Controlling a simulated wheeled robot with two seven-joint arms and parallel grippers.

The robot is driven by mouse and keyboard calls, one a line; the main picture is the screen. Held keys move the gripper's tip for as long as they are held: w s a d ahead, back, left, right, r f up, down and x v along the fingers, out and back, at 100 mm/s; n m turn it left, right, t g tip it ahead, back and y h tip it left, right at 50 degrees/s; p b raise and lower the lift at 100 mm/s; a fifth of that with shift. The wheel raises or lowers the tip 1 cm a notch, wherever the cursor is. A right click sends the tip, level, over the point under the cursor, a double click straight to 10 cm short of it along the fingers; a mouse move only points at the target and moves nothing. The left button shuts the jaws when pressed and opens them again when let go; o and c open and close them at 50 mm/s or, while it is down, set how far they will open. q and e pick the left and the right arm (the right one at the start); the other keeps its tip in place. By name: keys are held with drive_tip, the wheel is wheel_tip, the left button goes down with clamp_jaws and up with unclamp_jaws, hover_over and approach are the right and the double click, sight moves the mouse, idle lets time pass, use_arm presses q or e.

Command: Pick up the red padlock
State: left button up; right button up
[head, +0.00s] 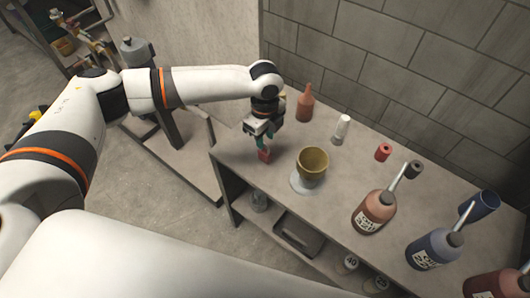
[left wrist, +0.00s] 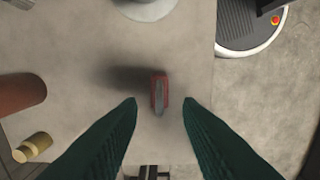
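The red padlock (head: 264,156) stands on the table near its left end, just below my left gripper (head: 263,142) in the head view. In the left wrist view the padlock (left wrist: 160,88) shows as a narrow red shape with a grey strip, seen from above. The green fingers of my left gripper (left wrist: 160,103) are apart, with the padlock in line with the gap between them and clear floor of table on both sides. I cannot tell how far the fingertips are above the table. My right gripper is not in view.
An orange-brown bottle (head: 305,105) and a white tube (head: 341,128) stand behind. Several large bottles fill the right side. The table's left edge (head: 222,168) is near.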

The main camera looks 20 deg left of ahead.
sight(265, 151)
use_arm(q)
drive_tip(key=shift+f, duration=2.4)
clamp_jaws()
